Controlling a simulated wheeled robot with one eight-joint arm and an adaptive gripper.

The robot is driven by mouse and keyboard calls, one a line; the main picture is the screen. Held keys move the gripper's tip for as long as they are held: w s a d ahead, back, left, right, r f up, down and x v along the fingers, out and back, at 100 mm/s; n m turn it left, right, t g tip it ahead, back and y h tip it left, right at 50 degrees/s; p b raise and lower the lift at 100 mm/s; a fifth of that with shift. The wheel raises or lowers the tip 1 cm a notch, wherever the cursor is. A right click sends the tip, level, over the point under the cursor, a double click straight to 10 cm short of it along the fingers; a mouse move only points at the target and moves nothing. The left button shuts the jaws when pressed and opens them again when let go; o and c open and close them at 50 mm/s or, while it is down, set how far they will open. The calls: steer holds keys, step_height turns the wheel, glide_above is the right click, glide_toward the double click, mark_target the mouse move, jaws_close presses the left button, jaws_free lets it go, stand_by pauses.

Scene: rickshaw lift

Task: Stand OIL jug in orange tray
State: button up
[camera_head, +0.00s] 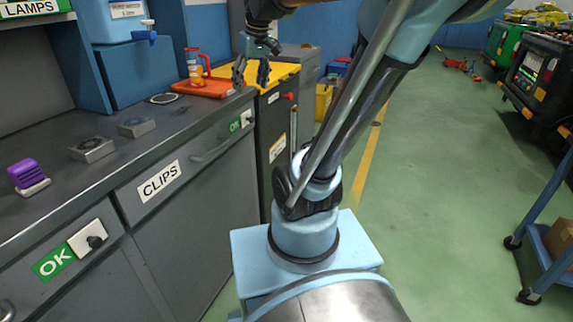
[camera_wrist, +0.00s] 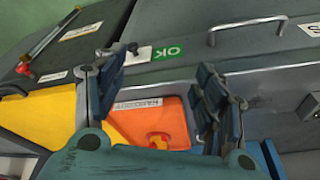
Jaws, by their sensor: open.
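The orange tray (camera_head: 217,90) lies on the dark counter, left of the yellow top, and shows in the wrist view (camera_wrist: 172,112) between my fingers. A jug (camera_head: 195,68) with an orange-red handle and a pale label stands upright on the tray; its label is too small to read. In the wrist view the jug's red and yellow top (camera_wrist: 158,140) is partly hidden by my gripper's body. My gripper (camera_head: 251,78) is open and empty, pointing down, to the right of the jug and apart from it; its spread fingers show in the wrist view (camera_wrist: 165,65).
A yellow top (camera_head: 268,77) adjoins the counter beneath my gripper. A purple object (camera_head: 28,174) and two grey blocks (camera_head: 92,149) sit on the near counter.

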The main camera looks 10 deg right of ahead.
steer(key=s+d+f+m, duration=0.2)
steer(key=s+d+f, duration=0.1)
steer(key=s+f, duration=0.6)
steer(key=s+d+f+m+h, duration=0.1)
steer(key=s+d+f, duration=0.3)
steer(key=s+f, duration=0.5)
step_height(320, 180, down, 3)
steer(key=shift+d+f+m+g+h, duration=0.2)
steer(key=shift+m+g+h, duration=0.1)
steer(key=shift+m, duration=0.6)
steer(key=shift+w, duration=0.15)
steer(key=shift+w+f, duration=0.2)
steer(key=shift+w, duration=0.15)
